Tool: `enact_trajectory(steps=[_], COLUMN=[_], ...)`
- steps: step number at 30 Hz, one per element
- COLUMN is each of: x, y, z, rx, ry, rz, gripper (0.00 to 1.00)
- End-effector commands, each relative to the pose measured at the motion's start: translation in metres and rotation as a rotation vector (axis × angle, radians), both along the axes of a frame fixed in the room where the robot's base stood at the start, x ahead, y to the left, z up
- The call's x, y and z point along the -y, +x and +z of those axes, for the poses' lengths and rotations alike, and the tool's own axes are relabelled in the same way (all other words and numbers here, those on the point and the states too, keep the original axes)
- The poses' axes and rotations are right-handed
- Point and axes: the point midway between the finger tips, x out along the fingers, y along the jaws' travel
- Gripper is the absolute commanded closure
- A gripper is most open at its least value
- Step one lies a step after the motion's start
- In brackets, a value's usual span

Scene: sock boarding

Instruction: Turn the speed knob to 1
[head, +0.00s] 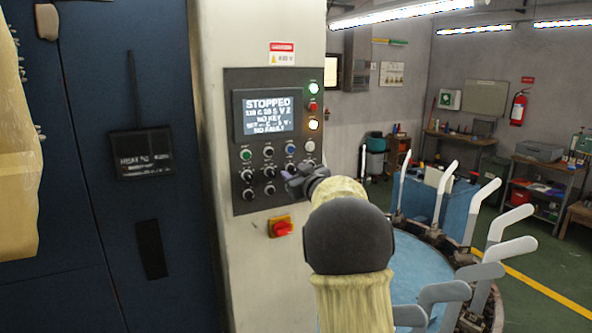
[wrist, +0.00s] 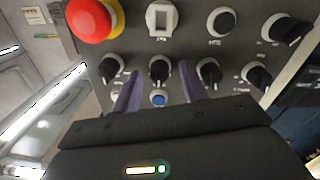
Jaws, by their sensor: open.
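The control panel (head: 235,130) carries several small black knobs with pale rings, such as a knob (head: 268,172) left of my gripper. My gripper (head: 293,182) is at the panel's lower right and hides part of it. In the wrist view, its purple fingers (wrist: 160,80) are open. One black knob (wrist: 158,68) shows between and just beyond the fingertips; I cannot tell whether they touch it. Other knobs stand to the left (wrist: 111,67) and right (wrist: 209,71). The labels are too small to read, so I cannot tell which is the speed knob.
The screen (head: 268,112) reads "STOPPED", "NO KEY" and "NO FAULT". A red emergency button (wrist: 92,18) and a key switch (wrist: 159,18) sit beyond the knob row. A blue button (wrist: 158,99) lies between the fingers. White boards ring the machine at right.

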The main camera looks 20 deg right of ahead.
Motion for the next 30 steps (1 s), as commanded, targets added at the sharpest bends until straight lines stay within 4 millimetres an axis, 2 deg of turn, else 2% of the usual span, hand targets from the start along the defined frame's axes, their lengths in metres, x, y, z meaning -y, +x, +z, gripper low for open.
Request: enact_trajectory(steps=[8, 12, 15, 23, 30], x=[0.0, -0.0001, -0.0002, -0.0003, -0.0003], y=[0.0012, 0.0011, 0.0011, 0.0011, 0.0011], z=[-0.0002, -0.0002, -0.0003, -0.001, -0.0028], rx=[0.0, 0.0, 0.0, 0.0, 0.002], ry=[0.0, 0.0, 0.0, -0.012, -0.088], rz=[0.0, 0.0, 0.0, 0.0, 0.0], gripper=[0.57, 0.84, 1.0, 1.0, 1.0])
